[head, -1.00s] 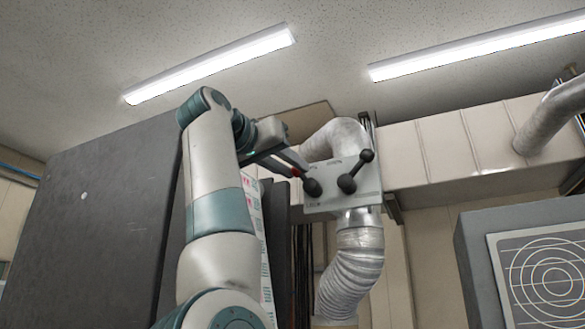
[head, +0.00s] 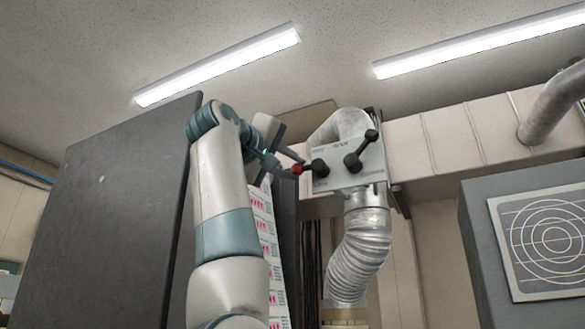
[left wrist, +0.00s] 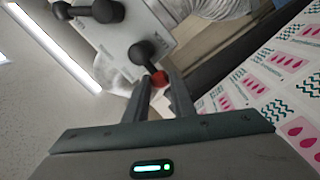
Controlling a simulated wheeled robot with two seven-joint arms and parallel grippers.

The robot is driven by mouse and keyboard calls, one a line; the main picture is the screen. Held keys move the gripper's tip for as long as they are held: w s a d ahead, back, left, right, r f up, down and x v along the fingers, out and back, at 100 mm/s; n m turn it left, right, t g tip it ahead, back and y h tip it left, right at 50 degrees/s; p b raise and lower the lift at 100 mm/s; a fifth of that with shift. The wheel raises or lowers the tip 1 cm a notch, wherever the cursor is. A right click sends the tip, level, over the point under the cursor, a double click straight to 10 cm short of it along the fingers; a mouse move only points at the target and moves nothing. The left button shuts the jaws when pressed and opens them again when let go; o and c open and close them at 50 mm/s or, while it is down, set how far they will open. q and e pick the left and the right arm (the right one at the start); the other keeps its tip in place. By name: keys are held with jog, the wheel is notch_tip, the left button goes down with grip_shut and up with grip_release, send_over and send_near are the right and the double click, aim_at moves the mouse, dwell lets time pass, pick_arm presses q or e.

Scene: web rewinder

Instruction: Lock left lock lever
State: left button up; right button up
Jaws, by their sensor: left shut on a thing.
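The left lock lever (head: 319,167) has a dark round hub on a light grey panel (head: 371,176). Its arm points left in the head view and ends in a red knob (head: 297,169). My left gripper (head: 295,166) is shut on this red knob. In the left wrist view the left gripper (left wrist: 158,84) has the red knob (left wrist: 159,78) between its fingertips, with the lever's hub (left wrist: 142,52) just beyond. The right lock lever (head: 360,150) tilts up and right and ends in a black knob. My right gripper is not in view.
A silver flexible duct (head: 360,250) hangs below the panel, and another duct bend rises behind it. A large dark panel (head: 105,220) stands left of my arm. A printed web (head: 270,235) runs beside the forearm. A grey cabinet (head: 480,245) stands at right.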

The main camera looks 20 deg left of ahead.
pick_arm(q)
jog(key=shift+d+f+n+y+b, duration=0.1)
jog(key=shift+f+n+y+b, duration=0.4)
jog(key=shift+n, duration=0.6)
jog(key=shift+f+n, duration=0.2)
jog(key=shift+n, duration=0.2)
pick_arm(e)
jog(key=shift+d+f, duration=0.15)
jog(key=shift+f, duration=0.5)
pick_arm(q)
jog(key=o, duration=1.1)
jog(key=shift+c, duration=0.2)
